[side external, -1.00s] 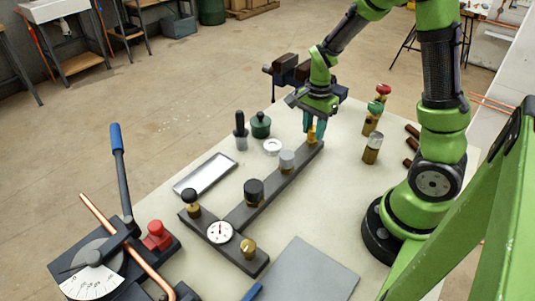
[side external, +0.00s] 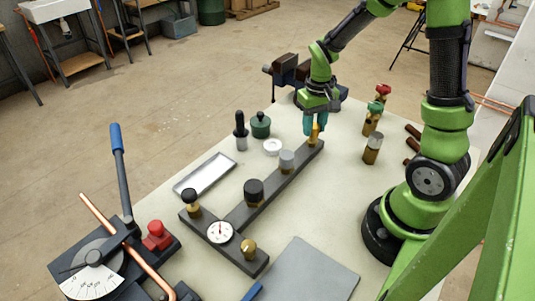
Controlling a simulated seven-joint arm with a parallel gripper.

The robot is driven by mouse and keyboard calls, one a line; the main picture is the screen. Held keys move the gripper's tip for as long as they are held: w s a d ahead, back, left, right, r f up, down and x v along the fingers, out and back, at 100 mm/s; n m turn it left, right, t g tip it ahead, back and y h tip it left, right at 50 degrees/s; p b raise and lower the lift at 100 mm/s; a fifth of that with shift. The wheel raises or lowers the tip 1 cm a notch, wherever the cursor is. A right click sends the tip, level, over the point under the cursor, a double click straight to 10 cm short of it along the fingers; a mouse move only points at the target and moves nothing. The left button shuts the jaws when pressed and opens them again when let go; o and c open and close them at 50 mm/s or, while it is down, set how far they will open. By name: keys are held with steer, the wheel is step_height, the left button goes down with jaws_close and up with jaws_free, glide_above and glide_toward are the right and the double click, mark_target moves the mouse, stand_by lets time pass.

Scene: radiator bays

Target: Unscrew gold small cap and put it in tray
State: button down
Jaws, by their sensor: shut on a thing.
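My gripper (side external: 315,125) points down over the far end of the dark T-shaped bar (side external: 288,183). Its teal fingers are shut on a small gold cap (side external: 315,132) there. The fingers hide part of the cap, and I cannot tell whether it is still seated on its post. A second gold cap (side external: 249,246) sits at the near end of the bar, away from my gripper. The tray (side external: 205,176) is a shallow silver rectangle lying empty on the table, left of the bar.
The bar also carries a grey cap (side external: 287,158), a black cap (side external: 254,188), a black knob (side external: 190,196) and a dial gauge (side external: 220,232). A white ring (side external: 272,146), a green jar (side external: 261,125) and a black-handled tool (side external: 240,130) stand between gripper and tray. Brass valves (side external: 372,150) stand right.

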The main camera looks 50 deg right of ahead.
steer(key=shift+r, duration=2.1)
steer(key=shift+a+f, duration=0.1)
steer(key=shift+a, duration=0.15)
steer(key=w+a+f+n, duration=0.1)
steer(key=w+a+n, duration=0.2)
steer(key=w+a, duration=0.8)
steer(key=r+m, duration=0.1)
steer(key=m, duration=0.2)
glide_above(206, 176)
step_height(206, 176, down, 9)
steer(key=shift+f, duration=0.2)
steer(key=shift+f, duration=0.1)
steer(key=c, duration=0.8)
jaws_free()
